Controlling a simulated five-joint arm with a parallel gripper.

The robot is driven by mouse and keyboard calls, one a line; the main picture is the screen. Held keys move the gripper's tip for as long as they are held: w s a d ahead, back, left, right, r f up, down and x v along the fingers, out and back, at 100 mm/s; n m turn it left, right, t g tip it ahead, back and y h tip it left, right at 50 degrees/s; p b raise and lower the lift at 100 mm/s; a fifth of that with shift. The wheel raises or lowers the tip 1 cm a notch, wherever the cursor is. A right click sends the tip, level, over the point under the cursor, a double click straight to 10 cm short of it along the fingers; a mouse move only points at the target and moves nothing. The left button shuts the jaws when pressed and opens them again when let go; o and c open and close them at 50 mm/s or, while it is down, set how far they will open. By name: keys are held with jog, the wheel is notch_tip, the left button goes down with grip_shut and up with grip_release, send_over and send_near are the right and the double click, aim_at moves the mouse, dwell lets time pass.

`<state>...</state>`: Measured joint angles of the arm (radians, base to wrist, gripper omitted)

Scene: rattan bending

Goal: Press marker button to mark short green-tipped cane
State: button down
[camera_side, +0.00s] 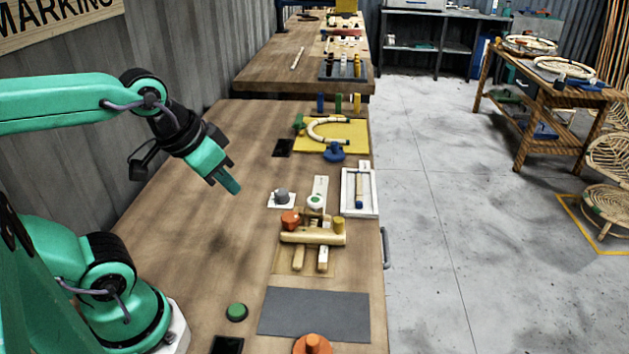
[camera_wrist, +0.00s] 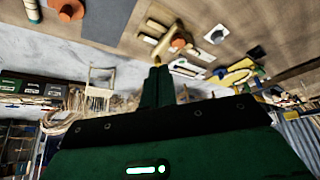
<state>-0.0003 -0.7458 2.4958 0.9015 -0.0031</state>
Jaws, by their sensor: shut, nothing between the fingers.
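In the side view my gripper (camera_side: 232,187) is shut and empty, angled down in the air above the table, left of and behind the wooden fixture (camera_side: 312,237). In the wrist view its fingertips (camera_wrist: 160,72) are together, with the fixture (camera_wrist: 160,28) beyond them. A white plate with a green-ringed round button (camera_side: 315,201) stands behind the fixture. A grey knob (camera_side: 281,195) on a white base and an orange knob (camera_side: 290,219) are close by. Two pale short canes (camera_side: 323,258) lie in the fixture. I cannot make out a green tip on either.
A green button (camera_side: 237,312), a dark grey mat (camera_side: 314,313) and an orange knob (camera_side: 313,345) are at the front. A yellow board (camera_side: 352,145) carries a curved cane. The table left of the fixture is clear.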

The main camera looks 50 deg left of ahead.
jog(key=w, duration=0.1)
jog(key=n+g, duration=0.6)
jog(key=n, duration=0.3)
send_over(314, 200)
jog(key=f, duration=0.2)
jog(key=shift+w+r, duration=0.15)
jog(key=shift+r, duration=0.1)
jog(key=shift+f, duration=0.1)
notch_tip(314, 200, down, 14)
jog(key=shift+r, duration=0.1)
dwell(0.9)
jog(key=shift+f, duration=1.25)
